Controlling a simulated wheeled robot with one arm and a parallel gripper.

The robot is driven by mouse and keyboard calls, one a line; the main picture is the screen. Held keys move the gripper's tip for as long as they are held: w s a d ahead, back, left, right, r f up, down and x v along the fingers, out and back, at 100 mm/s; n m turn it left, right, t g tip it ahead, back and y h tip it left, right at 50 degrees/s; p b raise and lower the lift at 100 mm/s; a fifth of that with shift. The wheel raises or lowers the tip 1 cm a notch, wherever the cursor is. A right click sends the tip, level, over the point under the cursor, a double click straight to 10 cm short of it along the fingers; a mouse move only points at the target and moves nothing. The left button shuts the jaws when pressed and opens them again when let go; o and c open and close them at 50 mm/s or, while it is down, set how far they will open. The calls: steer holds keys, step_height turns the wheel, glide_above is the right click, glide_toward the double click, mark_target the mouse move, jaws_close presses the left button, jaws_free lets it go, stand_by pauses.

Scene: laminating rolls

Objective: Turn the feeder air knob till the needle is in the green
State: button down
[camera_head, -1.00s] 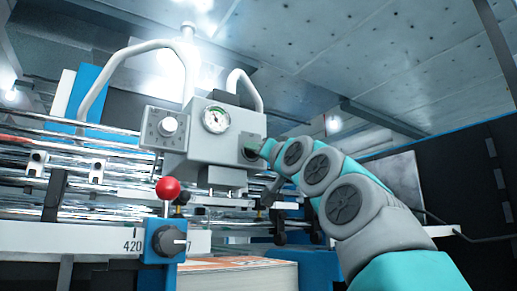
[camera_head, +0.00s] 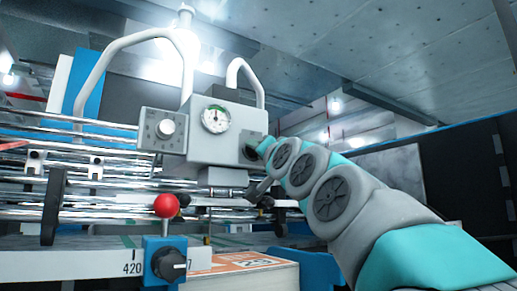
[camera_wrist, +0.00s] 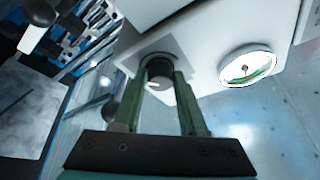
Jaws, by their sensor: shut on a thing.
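The feeder air knob (camera_wrist: 160,72) is a short dark cylinder with a pale end on a square plate of the grey control box (camera_head: 214,148). My gripper (camera_wrist: 160,85) is shut on it, one green finger on each side. In the head view my gripper (camera_head: 260,148) reaches the box's right side and partly hides the knob. The round white gauge (camera_head: 215,119) is on the same box, left of the knob. Its green band is at the top and its thin needle points roughly upward, at or near the green. The gauge also shows in the wrist view (camera_wrist: 247,65).
Another knob (camera_head: 165,129) sits on a panel left of the gauge. A red ball (camera_head: 166,206) and a blue block with a black knob (camera_head: 166,265) stand below. Chrome rollers (camera_head: 80,180) run at left; a paper stack (camera_head: 250,268) lies beneath the box.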

steer(key=shift+f, duration=0.15)
steer(key=shift+c, duration=2.3)
jaws_free()
steer(key=shift+s, duration=0.1)
steer(key=b+v, duration=0.2)
steer(key=v, duration=0.5)
steer(key=shift+s, duration=0.25)
steer(key=shift+d, duration=0.15)
